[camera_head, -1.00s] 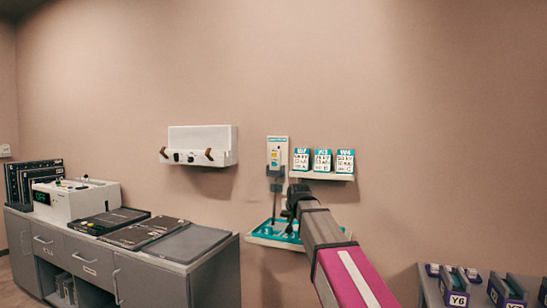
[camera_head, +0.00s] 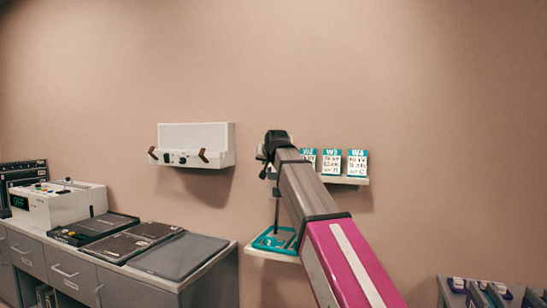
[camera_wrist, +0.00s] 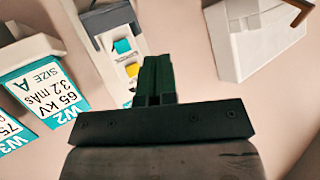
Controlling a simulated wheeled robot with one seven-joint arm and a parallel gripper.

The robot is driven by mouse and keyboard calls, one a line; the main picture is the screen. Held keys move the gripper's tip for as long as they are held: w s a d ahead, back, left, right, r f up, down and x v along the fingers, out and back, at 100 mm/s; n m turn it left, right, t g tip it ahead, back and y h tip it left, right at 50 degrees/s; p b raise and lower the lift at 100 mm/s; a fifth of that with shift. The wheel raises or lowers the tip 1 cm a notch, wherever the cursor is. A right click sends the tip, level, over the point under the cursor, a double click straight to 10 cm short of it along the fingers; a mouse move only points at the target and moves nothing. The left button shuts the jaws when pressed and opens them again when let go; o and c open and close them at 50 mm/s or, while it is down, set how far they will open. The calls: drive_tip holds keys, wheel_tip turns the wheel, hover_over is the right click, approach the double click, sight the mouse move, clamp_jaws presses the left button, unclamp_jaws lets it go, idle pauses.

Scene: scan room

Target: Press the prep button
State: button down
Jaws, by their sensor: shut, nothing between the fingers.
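A pale wall control panel (camera_wrist: 108,44) shows in the wrist view with a teal button (camera_wrist: 121,46) and a yellow button (camera_wrist: 131,70). I cannot read which one is the prep button. My gripper (camera_wrist: 157,60) is shut and empty, its dark green fingers to the right of the buttons in that view. I cannot tell the gap to the panel, and the fingers hide part of it. In the head view my gripper (camera_head: 276,140) is in front of the panel and hides most of it.
Teal-topped cards (camera_head: 331,162) stand on a small shelf (camera_head: 345,180) right of the panel. A teal tray (camera_head: 272,240) sits below. A white wall box (camera_head: 195,140) is to the left. A grey counter (camera_head: 190,275) carries a console (camera_head: 60,202) and dark flat plates.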

drive_tip(key=shift+w, duration=0.1)
idle(0.3)
drive_tip(key=w+d, duration=0.3)
drive_tip(key=w, duration=0.5)
idle(0.3)
drive_tip(key=shift+w, duration=0.15)
idle(1.8)
drive_tip(key=shift+w+d, duration=0.15)
drive_tip(key=shift+w, duration=0.2)
drive_tip(key=shift+w+d, duration=0.15)
drive_tip(key=shift+w, duration=0.35)
idle(0.8)
drive_tip(key=shift+s, duration=0.1)
drive_tip(key=shift+s+a, duration=0.3)
drive_tip(key=shift+s, duration=0.55)
drive_tip(key=shift+s, duration=0.1)
drive_tip(key=shift+s+a, duration=0.3)
drive_tip(key=shift+s, duration=0.45)
drive_tip(key=shift+s+a, duration=0.3)
drive_tip(key=shift+s, duration=0.45)
drive_tip(key=shift+s+a, duration=0.3)
drive_tip(key=shift+s, duration=0.45)
